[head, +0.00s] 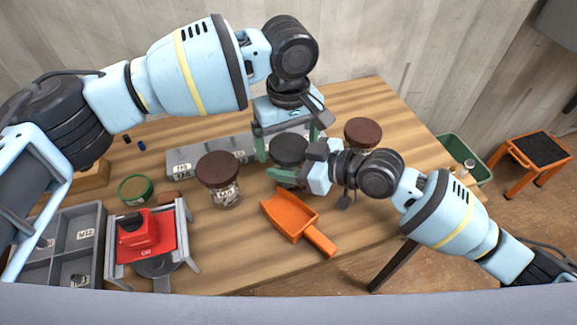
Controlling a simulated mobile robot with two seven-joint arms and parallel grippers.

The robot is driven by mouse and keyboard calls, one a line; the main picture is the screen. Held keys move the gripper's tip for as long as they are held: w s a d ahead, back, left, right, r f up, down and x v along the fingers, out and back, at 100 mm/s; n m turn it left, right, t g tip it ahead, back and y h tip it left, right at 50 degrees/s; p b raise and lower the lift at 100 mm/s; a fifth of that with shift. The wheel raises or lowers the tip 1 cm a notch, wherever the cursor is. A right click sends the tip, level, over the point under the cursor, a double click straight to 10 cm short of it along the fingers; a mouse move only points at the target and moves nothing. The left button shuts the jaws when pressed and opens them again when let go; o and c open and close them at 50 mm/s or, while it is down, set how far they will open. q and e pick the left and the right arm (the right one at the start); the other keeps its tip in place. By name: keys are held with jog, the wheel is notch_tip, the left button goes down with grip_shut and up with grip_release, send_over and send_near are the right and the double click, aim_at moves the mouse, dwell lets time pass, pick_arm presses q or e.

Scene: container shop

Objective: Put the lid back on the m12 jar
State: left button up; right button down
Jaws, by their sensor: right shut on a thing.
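A dark round lid (290,148) shows at the middle of the table, between my two grippers. The jar below it is mostly hidden, and I cannot read a label on it or tell whether the lid is seated. My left gripper (288,143) points down from above, its green fingers spread on either side of the dark lid. My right gripper (287,177) comes in low from the right and is shut on the jar under the lid; its fingertips are partly hidden.
A brown-lidded jar (218,182) stands front left and another (362,133) behind right. A grey labelled rack (190,158) lies behind. An orange scoop (298,220) lies in front. A red device (145,235), a grey sorting tray (62,240) and a green round tin (135,188) fill the left.

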pick_arm(q)
jog(key=shift+r, duration=2.3)
jog(key=shift+d+r+n, duration=0.1)
jog(key=shift+r+n, duration=1.5)
jog(key=shift+r, duration=0.1)
jog(key=shift+f, duration=4.05)
jog(key=shift+c, duration=0.3)
